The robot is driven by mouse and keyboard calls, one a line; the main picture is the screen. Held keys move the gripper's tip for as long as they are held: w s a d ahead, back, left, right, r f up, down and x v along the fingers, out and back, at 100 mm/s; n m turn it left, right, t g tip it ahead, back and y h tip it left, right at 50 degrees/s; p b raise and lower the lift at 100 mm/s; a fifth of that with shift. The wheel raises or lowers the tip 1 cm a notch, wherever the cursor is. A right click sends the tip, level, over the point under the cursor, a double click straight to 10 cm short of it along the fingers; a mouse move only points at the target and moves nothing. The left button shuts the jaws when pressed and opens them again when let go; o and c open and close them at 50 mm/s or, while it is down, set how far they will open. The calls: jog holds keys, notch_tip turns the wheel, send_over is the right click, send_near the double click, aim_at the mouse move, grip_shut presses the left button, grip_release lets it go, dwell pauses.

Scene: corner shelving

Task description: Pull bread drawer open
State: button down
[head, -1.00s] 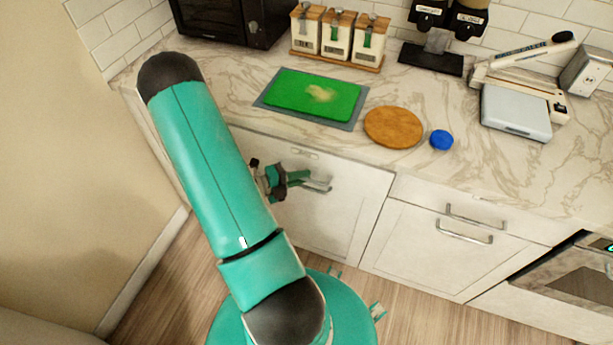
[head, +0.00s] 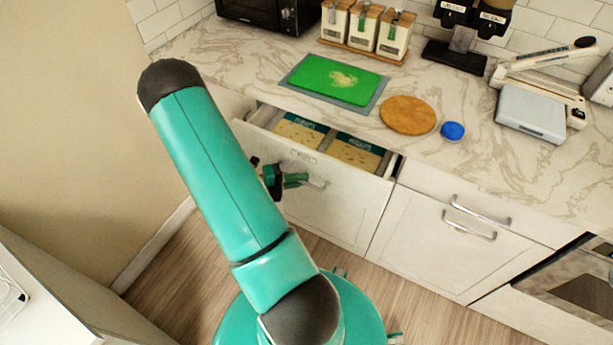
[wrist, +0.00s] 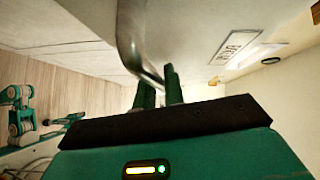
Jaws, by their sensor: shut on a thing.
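The bread drawer (head: 335,205) under the counter's left part stands partly open, with its white front pulled out from the cabinet. Inside it lie tan packs with dark teal labels (head: 300,131). My gripper (head: 304,181) is at the drawer front, shut on the metal handle (head: 319,185). In the wrist view the handle (wrist: 132,45) runs down to my green fingers (wrist: 160,88), and a label plate (wrist: 236,47) shows on the drawer front.
On the counter are a green cutting board (head: 335,80), a round wooden board (head: 408,115), a blue disc (head: 453,131) and a scale (head: 531,113). A closed drawer cabinet (head: 450,240) stands to the right. A pale surface (head: 40,290) is at lower left.

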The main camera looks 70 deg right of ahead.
jog(key=w+a, duration=0.2)
jog(key=a, duration=1.8)
jog(key=shift+a, duration=0.3)
jog(key=c, duration=1.8)
grip_release()
jog(key=shift+o, duration=0.2)
jog(key=v, duration=1.3)
jog(key=shift+w+a, duration=0.25)
jog(key=shift+w, duration=0.05)
jog(key=shift+r, duration=0.2)
